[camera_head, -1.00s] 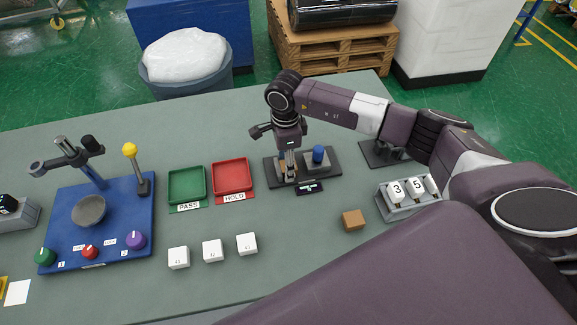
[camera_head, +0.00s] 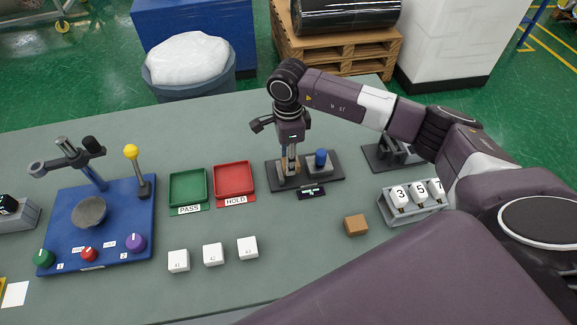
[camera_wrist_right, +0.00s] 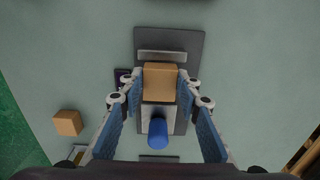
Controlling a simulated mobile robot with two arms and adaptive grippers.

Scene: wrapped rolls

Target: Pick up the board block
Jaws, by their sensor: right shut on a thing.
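The tan board block (camera_wrist_right: 160,82) sits between the fingertips of my right gripper (camera_wrist_right: 160,84) in the right wrist view. The fingers touch it on both sides, and the gripper is shut on it. In the head view my right gripper (camera_head: 290,164) points down over the left part of a dark board (camera_head: 333,178); its fingers mostly hide the block there. The same board (camera_wrist_right: 190,43) lies below the block in the wrist view. I cannot tell how far the block is above the board. My left gripper is not in view.
A blue knob (camera_head: 320,159) stands on the board, close to the right of my gripper. A loose brown block (camera_head: 355,225), a number stand (camera_head: 414,201), red tray (camera_head: 234,180), green tray (camera_head: 188,189) and several white cubes (camera_head: 213,254) are around.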

